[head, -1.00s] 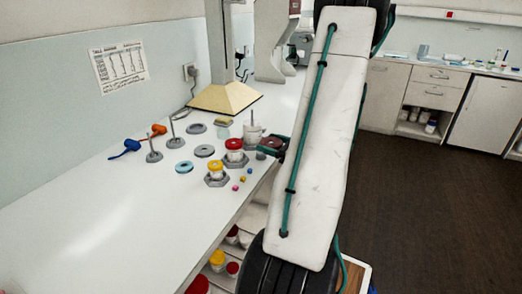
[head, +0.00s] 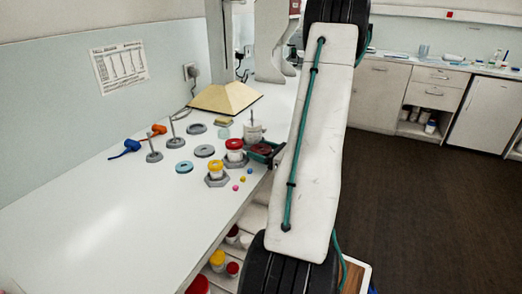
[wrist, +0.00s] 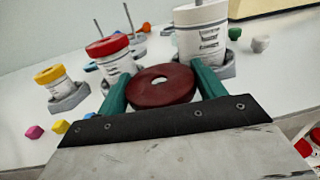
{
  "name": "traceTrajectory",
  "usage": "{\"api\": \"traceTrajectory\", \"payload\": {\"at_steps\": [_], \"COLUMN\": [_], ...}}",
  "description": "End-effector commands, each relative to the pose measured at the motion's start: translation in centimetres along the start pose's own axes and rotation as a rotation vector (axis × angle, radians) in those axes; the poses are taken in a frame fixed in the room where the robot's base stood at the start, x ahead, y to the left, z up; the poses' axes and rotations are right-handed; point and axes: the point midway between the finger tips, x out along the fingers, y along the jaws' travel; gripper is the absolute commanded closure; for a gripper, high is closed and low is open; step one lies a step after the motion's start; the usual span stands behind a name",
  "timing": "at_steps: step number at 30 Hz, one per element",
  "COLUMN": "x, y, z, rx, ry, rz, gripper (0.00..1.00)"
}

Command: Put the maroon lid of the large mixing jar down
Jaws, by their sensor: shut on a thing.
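The maroon lid (wrist: 150,93), a thick ring with a hole in the middle, is held flat between the two teal fingers of my gripper (wrist: 160,75). In the head view the lid (head: 262,148) shows at the bench's front edge, partly covered by my gripper (head: 263,152) and arm. The large mixing jar (wrist: 203,42) is white with a printed label and an upright shaft, in a grey holder just beyond the lid. It also shows in the head view (head: 253,134). Whether the lid touches the bench is hidden.
A red-lidded jar (wrist: 110,58) and a yellow-lidded jar (wrist: 55,82) stand in grey holders left of the lid. Small coloured blocks (wrist: 60,127) lie near the front edge. Grey rings (head: 204,151), a blue ring (head: 184,167) and two mallets lie farther left. The bench's left front (head: 110,220) is clear.

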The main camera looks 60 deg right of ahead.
Motion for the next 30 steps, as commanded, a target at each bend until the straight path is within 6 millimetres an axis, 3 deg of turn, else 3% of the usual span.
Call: {"api": "traceTrajectory", "payload": {"at_steps": [11,12,14,23,27,30], "x": [0.0,0.0,0.0,-0.1,-0.1,-1.8], "y": [0.0,0.0,0.0,0.1,0.0,-0.1], "z": [-1.0,-1.0,-1.0,-1.1,0.1,0.1], "rx": [0.001,0.001,0.001,0.001,-0.002,0.002], "ry": [0.002,0.002,0.003,0.006,0.004,0.004], "rz": [0.000,0.000,-0.001,-0.001,-0.001,-0.006], "gripper": [0.53,0.26,0.09,0.09,0.09,0.09]}}
